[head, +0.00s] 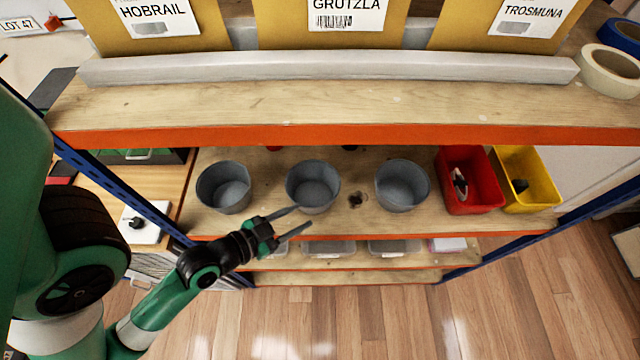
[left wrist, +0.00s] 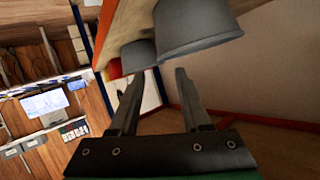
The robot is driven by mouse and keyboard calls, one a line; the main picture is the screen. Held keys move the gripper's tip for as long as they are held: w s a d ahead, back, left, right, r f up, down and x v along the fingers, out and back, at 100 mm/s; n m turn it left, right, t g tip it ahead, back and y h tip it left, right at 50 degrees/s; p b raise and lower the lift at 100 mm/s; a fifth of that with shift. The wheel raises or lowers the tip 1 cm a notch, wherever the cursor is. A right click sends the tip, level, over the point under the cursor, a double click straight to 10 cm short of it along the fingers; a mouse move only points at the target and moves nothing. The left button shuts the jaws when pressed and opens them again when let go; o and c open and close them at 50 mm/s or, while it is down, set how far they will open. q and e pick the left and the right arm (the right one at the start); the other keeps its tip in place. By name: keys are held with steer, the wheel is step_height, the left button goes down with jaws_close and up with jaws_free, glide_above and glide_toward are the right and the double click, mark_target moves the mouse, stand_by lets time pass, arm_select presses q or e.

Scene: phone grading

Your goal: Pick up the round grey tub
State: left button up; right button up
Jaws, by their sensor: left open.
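Three round grey tubs stand in a row on the wooden shelf: a left one (head: 224,187), a middle one (head: 313,186) and a right one (head: 402,185). All three look empty and upright. My left gripper (head: 303,216) is open and empty, just in front of and below the middle tub at the shelf's front edge. In the left wrist view two grey tubs show, a near one (left wrist: 195,30) and a farther one (left wrist: 138,55). The open fingers (left wrist: 159,73) point toward them with a gap between. My right gripper is not in view.
A red bin (head: 468,182) and a yellow bin (head: 527,180) stand right of the tubs. Clear trays (head: 330,248) sit on the shelf below. Blue uprights (head: 135,195) flank the rack. The floor in front is clear.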

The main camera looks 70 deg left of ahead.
mark_target(314, 209)
arm_select(q)
steer(key=x, duration=0.5)
steer(key=shift+w+a, duration=0.15)
steer(key=shift+w, duration=0.1)
steer(key=x, duration=0.2)
steer(key=b+x, duration=0.1)
steer(key=x, duration=0.2)
steer(key=shift+f, duration=0.3)
jaws_close()
